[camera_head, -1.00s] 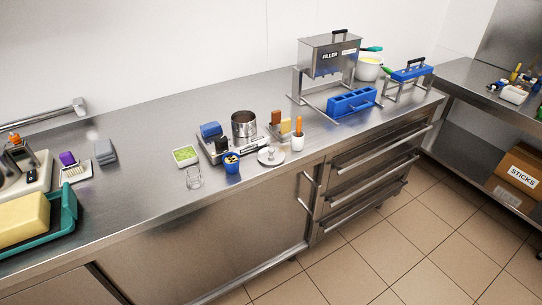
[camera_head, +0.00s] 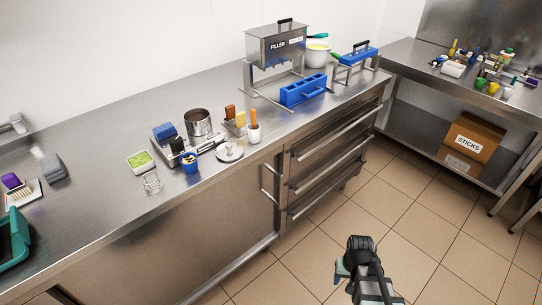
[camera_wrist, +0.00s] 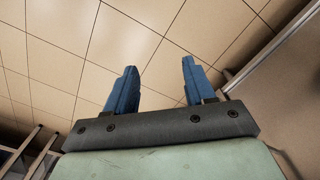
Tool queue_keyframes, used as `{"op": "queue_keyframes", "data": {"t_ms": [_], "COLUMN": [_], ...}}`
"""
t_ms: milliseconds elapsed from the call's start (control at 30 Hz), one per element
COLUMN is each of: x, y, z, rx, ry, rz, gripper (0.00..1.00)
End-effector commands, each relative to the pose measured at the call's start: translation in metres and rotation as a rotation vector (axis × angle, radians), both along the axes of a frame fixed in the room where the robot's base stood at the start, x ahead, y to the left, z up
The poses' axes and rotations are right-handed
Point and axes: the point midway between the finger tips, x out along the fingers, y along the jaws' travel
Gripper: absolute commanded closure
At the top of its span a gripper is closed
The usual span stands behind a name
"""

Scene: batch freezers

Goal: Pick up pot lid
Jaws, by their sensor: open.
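The pot lid (camera_head: 229,152) is a small round silver disc with a knob. It lies flat near the front edge of the steel counter, beside the white cup with the orange handle. A silver pot (camera_head: 198,123) stands behind it to the left. My gripper (camera_head: 342,277) is at the lower right in the head view, over the tiled floor and well apart from the lid. In the wrist view my gripper (camera_wrist: 158,85) shows two blue fingers spread apart with only floor tiles between them. The lid is not in the wrist view.
Close to the lid are the white cup (camera_head: 254,133), a blue cup (camera_head: 189,163), a wire holder (camera_head: 152,183) and a green-filled tray (camera_head: 140,162). The filler machine (camera_head: 276,47) and blue mould (camera_head: 303,90) stand farther right.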

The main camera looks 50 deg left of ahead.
Motion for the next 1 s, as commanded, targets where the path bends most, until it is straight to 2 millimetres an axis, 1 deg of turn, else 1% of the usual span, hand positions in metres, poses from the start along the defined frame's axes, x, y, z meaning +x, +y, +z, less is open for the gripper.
{"op": "queue_keyframes", "data": {"t_ms": [33, 167, 200, 267, 300, 433, 567, 600, 667, 700, 767, 800, 867, 900, 967, 1000], "x": [0.004, 0.007, 0.007, 0.006, 0.004, -0.003, -0.014, -0.018, -0.025, -0.03, -0.037, -0.043, -0.051, -0.056, -0.064, -0.069], "y": [0.024, 0.074, 0.09, 0.113, 0.128, 0.176, 0.222, 0.235, 0.255, 0.268, 0.286, 0.299, 0.316, 0.327, 0.343, 0.352], "z": [0.014, 0.047, 0.059, 0.076, 0.087, 0.128, 0.171, 0.185, 0.206, 0.221, 0.243, 0.258, 0.282, 0.297, 0.321, 0.338], "rx": [0.021, 0.069, 0.085, 0.109, 0.124, 0.175, 0.228, 0.244, 0.269, 0.285, 0.309, 0.325, 0.349, 0.365, 0.387, 0.402], "ry": [-0.022, -0.065, -0.078, -0.096, -0.107, -0.14, -0.172, -0.179, -0.191, -0.199, -0.21, -0.216, -0.225, -0.232, -0.241, -0.247], "rz": [0.028, 0.084, 0.102, 0.128, 0.144, 0.197, 0.251, 0.266, 0.291, 0.308, 0.332, 0.349, 0.372, 0.389, 0.413, 0.429], "gripper": [0.46, 0.46, 0.46, 0.46, 0.46, 0.46, 0.46, 0.46, 0.46, 0.46, 0.46, 0.46, 0.46, 0.46, 0.46, 0.46]}}
